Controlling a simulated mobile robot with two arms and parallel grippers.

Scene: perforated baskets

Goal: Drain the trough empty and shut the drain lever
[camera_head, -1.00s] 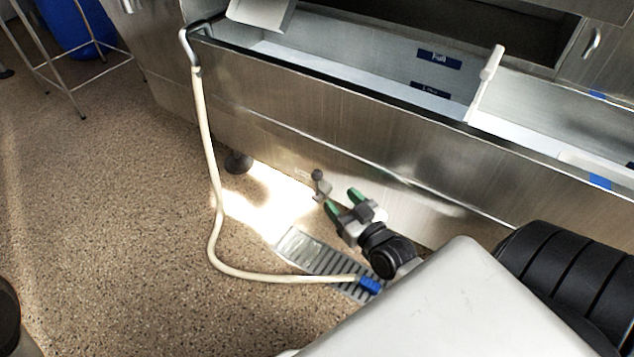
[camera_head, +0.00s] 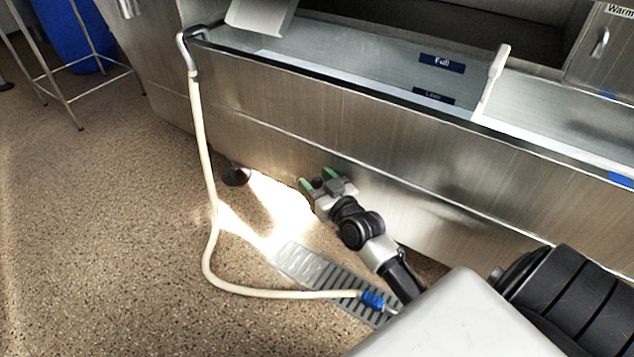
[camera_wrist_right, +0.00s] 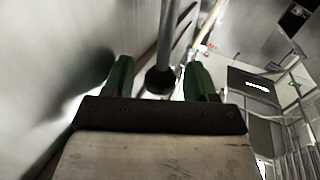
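The steel trough (camera_head: 330,110) runs across the head view, with blue "Full" (camera_head: 442,63) and "Low" labels on its inner back wall. I cannot make out a water level. My right gripper (camera_head: 318,178) is low at the trough's front wall and hides the drain lever in the head view. In the right wrist view its two green fingers are apart, with the lever's dark ball knob (camera_wrist_right: 159,81) and grey rod (camera_wrist_right: 168,38) between them. Gaps show on both sides of the knob. My left gripper is not in view.
A cream hose (camera_head: 205,170) hangs from the trough's left end and runs along the floor to a blue fitting (camera_head: 372,299) over the floor grate (camera_head: 300,262). A metal stand (camera_head: 98,40) and blue barrel (camera_head: 58,35) are at upper left. The left floor is open.

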